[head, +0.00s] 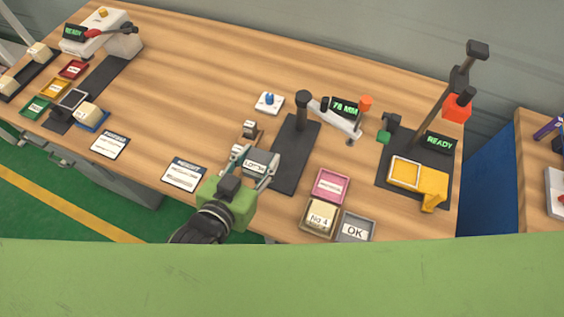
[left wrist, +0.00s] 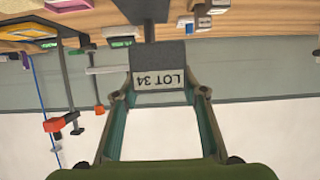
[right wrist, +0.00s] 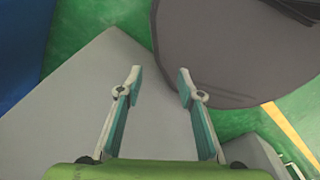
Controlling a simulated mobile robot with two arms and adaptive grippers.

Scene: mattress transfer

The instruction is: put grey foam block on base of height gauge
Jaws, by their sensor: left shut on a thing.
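The grey foam block (head: 259,158) with a "LOT 34" label is between the fingers of my left gripper (head: 255,165). In the left wrist view the block (left wrist: 158,58) is gripped from both sides, its label facing the camera. The height gauge has a long dark base (head: 293,165), an upright post (head: 303,108) and a "78 MM" display (head: 344,107). In the head view the block shows at the left edge of the base; its height above it is unclear. My right gripper (right wrist: 160,78) is open and empty in the right wrist view, outside the head view.
Right of the base are a pink tray (head: 330,187), a "No 4" tray (head: 319,218) and a grey "OK" tray (head: 356,228). A "READY" station (head: 438,145) stands far right. Label cards (head: 184,174) lie left.

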